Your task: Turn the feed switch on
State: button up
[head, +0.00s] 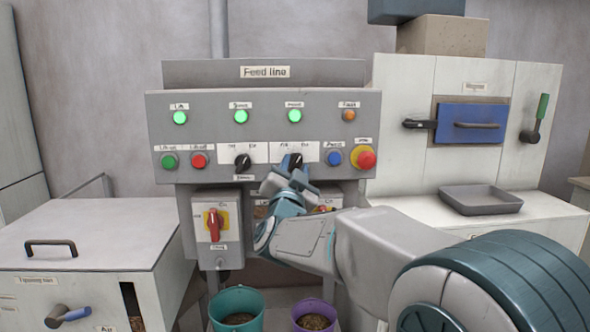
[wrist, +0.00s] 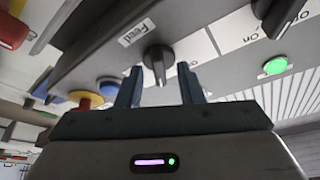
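The feed switch is a black rotary knob (wrist: 158,60) beside a "Feed" label in the wrist view. In the head view it is the right-hand knob (head: 295,160) on the grey panel, partly hidden by my gripper. My gripper (head: 290,178) is just below and in front of it. In the wrist view my gripper (wrist: 160,88) is open, its two fingers on either side of the knob's handle with a gap at each side. The handle points toward the gripper palm. Which marking it points at is hard to tell.
A similar black knob (head: 243,162) sits to the left. A blue button (head: 334,158) and a red mushroom button (head: 365,158) sit close to the right. Green lamps (head: 295,116) are lit above. A red-handled switch (head: 214,224) and buckets (head: 237,301) are below.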

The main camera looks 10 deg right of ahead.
jog(key=shift+s, duration=0.1)
jog(key=b+v, duration=0.1)
jog(key=v, duration=1.2)
jog(key=shift+s, duration=0.3)
jog(key=shift+a, duration=0.15)
jog(key=s+d+f+n+g+y+p, duration=0.1)
jog(key=s+d+f+n+g+p, duration=0.1)
jog(key=s+g+p, duration=0.3)
jog(key=s+d+f+n+g+y+p, duration=0.2)
jog(key=s+d+f+n+g+p, duration=0.1)
jog(key=s+g+p, duration=0.3)
jog(key=s+d+f+n+g+y+p, duration=0.2)
jog(key=s+d+f+n+g+p, duration=0.1)
jog(key=s+g, duration=0.4)
jog(key=shift+s+d+f+n+p, duration=0.25)
jog(key=shift+s+d+n+p, duration=0.35)
jog(key=shift+s+d+p, duration=0.45)
jog(key=shift+s+a, duration=0.15)
jog(key=shift+a, duration=0.05)
